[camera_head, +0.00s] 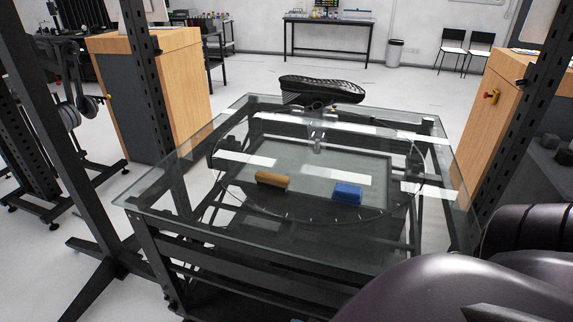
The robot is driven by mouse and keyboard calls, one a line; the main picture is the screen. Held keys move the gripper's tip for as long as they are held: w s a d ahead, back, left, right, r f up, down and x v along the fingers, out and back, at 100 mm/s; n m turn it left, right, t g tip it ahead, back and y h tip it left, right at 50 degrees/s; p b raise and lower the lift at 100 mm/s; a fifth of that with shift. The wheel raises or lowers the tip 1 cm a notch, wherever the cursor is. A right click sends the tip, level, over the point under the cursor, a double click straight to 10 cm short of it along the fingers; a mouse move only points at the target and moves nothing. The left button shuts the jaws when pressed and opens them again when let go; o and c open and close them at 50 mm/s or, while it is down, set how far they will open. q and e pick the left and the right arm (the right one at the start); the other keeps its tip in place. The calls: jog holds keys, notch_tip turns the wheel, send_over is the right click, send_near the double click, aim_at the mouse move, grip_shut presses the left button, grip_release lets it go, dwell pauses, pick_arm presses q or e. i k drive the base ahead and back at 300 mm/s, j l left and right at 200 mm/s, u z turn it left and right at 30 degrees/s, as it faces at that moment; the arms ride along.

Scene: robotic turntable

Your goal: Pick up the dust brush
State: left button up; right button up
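A small brown, wood-coloured block (272,180), which looks like the dust brush, lies on the glass-topped table (165,190), left of centre on the near part of the round turntable. Its bristles cannot be made out clearly. A blue block (347,193), possibly a sponge or another brush, lies to its right, a short gap away. Dark, rounded links of my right arm fill the lower right corner. No fingertips of my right gripper can be made out. My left arm and gripper are not in view. Nothing is seen touching either block.
A black, shoe-sole-shaped object (322,89) is raised at the table's far side. Dark metal posts stand at left and right. Wooden cabinets (178,95) flank the table. The glass around the two blocks is mostly clear.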

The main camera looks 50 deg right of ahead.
aim_at(273, 181)
jog(key=i+j+z, duration=0.3)
jog(key=z, duration=0.2)
jog(key=i+j+z, duration=0.6)
jog(key=j+z, duration=0.35)
